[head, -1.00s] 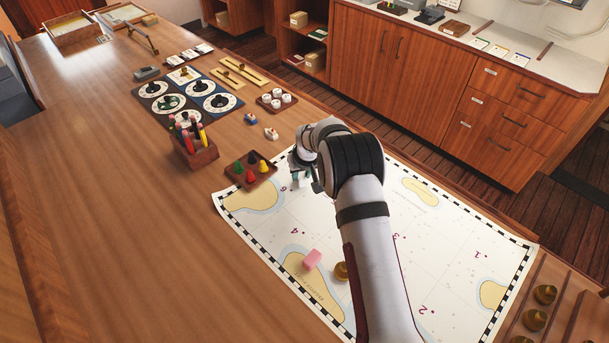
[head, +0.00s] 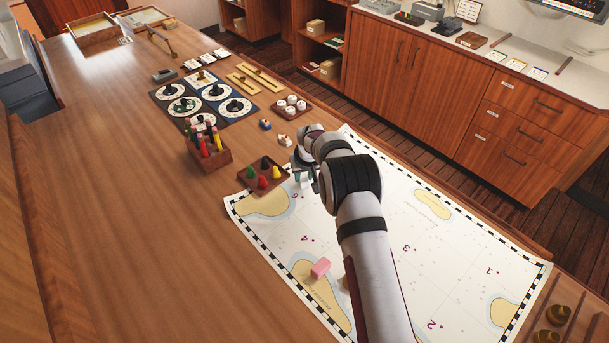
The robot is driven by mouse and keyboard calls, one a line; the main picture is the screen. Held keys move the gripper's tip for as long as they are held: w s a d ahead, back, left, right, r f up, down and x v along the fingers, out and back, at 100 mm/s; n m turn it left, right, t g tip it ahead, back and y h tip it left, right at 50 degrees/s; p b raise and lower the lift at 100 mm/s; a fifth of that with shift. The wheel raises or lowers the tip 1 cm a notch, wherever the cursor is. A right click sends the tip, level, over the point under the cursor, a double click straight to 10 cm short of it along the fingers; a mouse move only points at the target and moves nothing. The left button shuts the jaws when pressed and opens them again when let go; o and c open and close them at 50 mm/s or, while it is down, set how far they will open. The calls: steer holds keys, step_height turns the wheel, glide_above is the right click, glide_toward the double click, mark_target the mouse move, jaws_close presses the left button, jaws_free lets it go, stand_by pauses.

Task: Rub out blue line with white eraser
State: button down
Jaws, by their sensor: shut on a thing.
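The chart (head: 450,235) lies flat on the wooden table, with small numbers and tan land patches on it. My gripper (head: 303,178) is low over the chart's far left part, just right of the piece tray and near the number 6. It is shut on a small whitish thing, which looks like the white eraser (head: 304,182); my arm and fingers hide most of it. I cannot tell whether it touches the chart. No blue line can be made out; my arm covers part of the chart. A pink block (head: 320,268) sits on the chart's near left land patch.
The tray of coloured pieces (head: 246,181) stands at the chart's far left edge, close to my gripper. A pencil holder (head: 210,158), dials (head: 181,106) and a tray of white round pieces (head: 276,102) are farther back. Brass knobs (head: 558,315) are at lower right. The table's left side is clear.

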steer(key=shift+s+d, duration=0.65)
steer(key=shift+d, duration=0.2)
steer(key=shift+s+d, duration=0.65)
steer(key=shift+d, duration=0.15)
steer(key=shift+s+d, duration=0.65)
steer(key=shift+d, duration=0.2)
steer(key=shift+s+d, duration=0.7)
steer(key=shift+d, duration=0.2)
steer(key=shift+s+d, duration=0.65)
steer(key=shift+d, duration=0.25)
steer(key=shift+s+d, duration=0.65)
steer(key=shift+d, duration=0.2)
steer(key=shift+a, duration=0.1)
